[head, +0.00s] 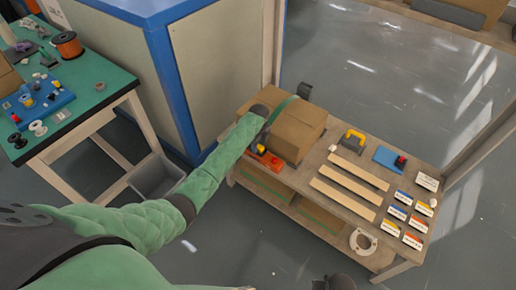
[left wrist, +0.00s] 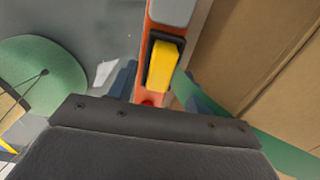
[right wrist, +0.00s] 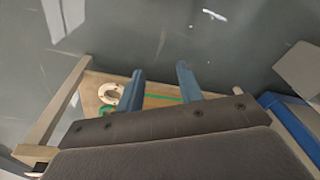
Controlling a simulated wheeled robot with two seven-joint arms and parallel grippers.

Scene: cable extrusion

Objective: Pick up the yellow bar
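The yellow bar (left wrist: 162,66) sits in a dark slot of an orange-red device (left wrist: 155,20), seen in the left wrist view. The device (head: 265,158) also shows in the head view, at the left end of the wooden table beside the cardboard box. My left gripper (left wrist: 158,88) is open, with its blue fingers apart on either side of the device and the bar between them in the picture. I cannot tell whether they touch it. My right gripper (right wrist: 160,78) is open and empty, away from the bar and above the low part of the table.
The cardboard box (head: 297,130) stands close beside my left gripper. A blue-edged cabinet (head: 212,70) stands behind my left arm.

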